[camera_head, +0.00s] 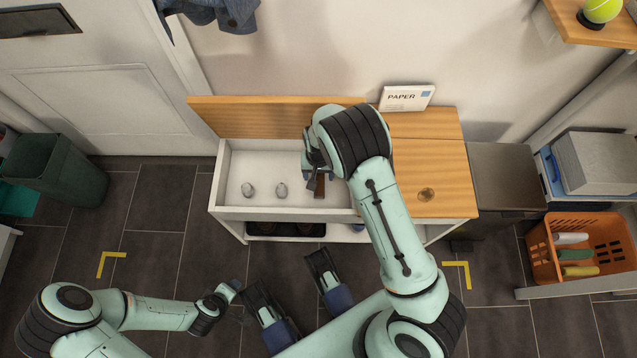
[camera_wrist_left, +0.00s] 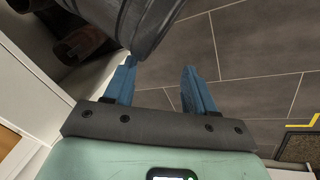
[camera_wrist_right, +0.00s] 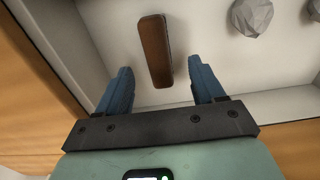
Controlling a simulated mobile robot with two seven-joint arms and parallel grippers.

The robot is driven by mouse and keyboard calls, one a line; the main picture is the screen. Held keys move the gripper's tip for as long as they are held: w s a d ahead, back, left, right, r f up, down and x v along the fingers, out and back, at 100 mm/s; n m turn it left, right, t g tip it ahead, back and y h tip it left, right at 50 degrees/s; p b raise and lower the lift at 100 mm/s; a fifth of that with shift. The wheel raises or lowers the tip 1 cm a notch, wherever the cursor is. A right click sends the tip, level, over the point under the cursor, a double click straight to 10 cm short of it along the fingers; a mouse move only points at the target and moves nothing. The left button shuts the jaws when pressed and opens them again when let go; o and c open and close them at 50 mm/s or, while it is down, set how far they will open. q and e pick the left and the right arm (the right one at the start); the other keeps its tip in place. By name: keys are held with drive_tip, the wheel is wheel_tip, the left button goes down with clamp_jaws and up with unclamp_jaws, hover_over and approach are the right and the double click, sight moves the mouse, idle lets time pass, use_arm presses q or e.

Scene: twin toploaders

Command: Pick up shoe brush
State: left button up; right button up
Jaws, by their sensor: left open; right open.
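The shoe brush (camera_wrist_right: 154,50) is a brown, narrow block lying on the white floor of the open compartment. In the head view the brush (camera_head: 320,186) shows at the compartment's right part, partly hidden by my right arm. My right gripper (camera_wrist_right: 160,85) is open above the compartment, and the brush lies just beyond and between its blue fingertips, not held. In the head view my right gripper (camera_head: 316,165) is largely covered by its own wrist. My left gripper (camera_wrist_left: 158,70) is open and empty, low in front of the bench, beside a dark rounded thing.
Two grey lumps (camera_head: 249,190) (camera_head: 281,190) lie left of the brush in the white compartment (camera_head: 240,160). The wooden lid (camera_head: 250,117) stands raised behind it. A closed wooden top (camera_head: 430,170) is at right. A green bin (camera_head: 60,170) and orange crate (camera_head: 580,225) stand aside.

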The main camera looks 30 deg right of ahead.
sight(319, 181)
drive_tip(key=shift+f, duration=0.25)
wheel_tip(319, 181, down, 4)
drive_tip(key=shift+s+f+b, duration=0.15)
drive_tip(key=shift+f+b, duration=0.05)
drive_tip(key=shift+b, duration=0.85)
drive_tip(key=shift+f, duration=0.2)
use_arm(q)
drive_tip(key=shift+g, duration=0.5)
drive_tip(key=s+f, duration=0.1)
drive_tip(key=s+a+f, duration=0.1)
drive_tip(key=f, duration=0.1)
drive_tip(key=shift+s+f, duration=0.3)
drive_tip(key=shift+s, duration=0.05)
use_arm(e)
drive_tip(key=c, duration=1.2)
